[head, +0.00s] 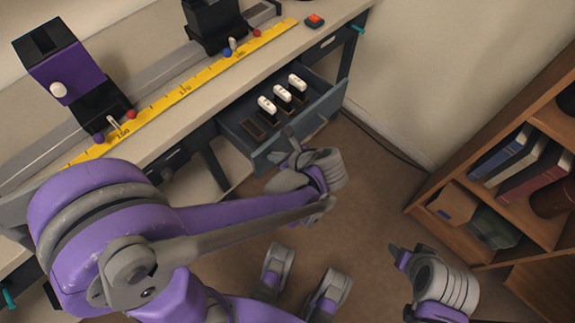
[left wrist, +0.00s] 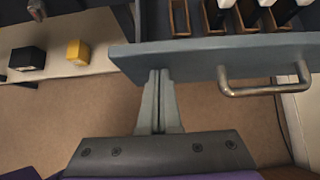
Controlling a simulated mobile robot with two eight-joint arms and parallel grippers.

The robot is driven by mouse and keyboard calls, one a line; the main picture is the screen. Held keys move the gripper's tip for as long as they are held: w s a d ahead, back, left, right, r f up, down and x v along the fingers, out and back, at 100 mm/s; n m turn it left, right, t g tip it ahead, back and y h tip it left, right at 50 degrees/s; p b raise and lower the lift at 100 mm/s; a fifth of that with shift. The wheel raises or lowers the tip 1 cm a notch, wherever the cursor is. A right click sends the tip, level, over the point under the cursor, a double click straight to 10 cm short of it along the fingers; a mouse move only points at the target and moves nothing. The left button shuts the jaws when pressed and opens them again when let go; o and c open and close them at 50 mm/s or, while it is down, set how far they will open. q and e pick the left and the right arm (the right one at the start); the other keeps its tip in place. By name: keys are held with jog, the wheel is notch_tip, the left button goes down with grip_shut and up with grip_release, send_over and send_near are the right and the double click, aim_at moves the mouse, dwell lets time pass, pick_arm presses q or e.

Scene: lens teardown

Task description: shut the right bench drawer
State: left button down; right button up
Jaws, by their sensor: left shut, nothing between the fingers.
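The right bench drawer (head: 240,142) stands pulled out from under the bench, with its grey-blue front (head: 318,114) facing the room. Inside, three white-topped dark pieces (head: 283,93) stand in brown slots. In the left wrist view the drawer front (left wrist: 190,58) crosses the top, with a metal bar handle (left wrist: 262,89) at the right. My left gripper (head: 289,137) is shut and empty. Its fingertips (left wrist: 159,73) are at the drawer front, left of the handle; I cannot tell whether they touch it. My right gripper (head: 398,255) is low at the right, away from the drawer; its fingers are unclear.
The bench top (head: 150,148) carries a yellow ruler (head: 185,88), a rail with purple and black holders (head: 62,72), and a red-buttoned box (head: 314,20). A wooden bookshelf (head: 440,210) stands at the right. Brown floor (head: 370,190) lies open between it and the drawer.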

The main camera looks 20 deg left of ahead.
pick_arm(q)
jog(key=w+a, duration=0.2)
jog(key=a, duration=0.3)
jog(key=w+a, duration=0.2)
jog(key=a, duration=0.3)
jog(key=w+a, duration=0.2)
jog(key=a, duration=0.4)
jog(key=shift+a+b, duration=0.1)
jog(key=shift+b, duration=0.2)
jog(key=shift+a, duration=0.2)
pick_arm(e)
jog(key=shift+d+f, duration=0.1)
jog(key=shift+f, duration=0.25)
pick_arm(q)
jog(key=shift+w+a+r, duration=0.1)
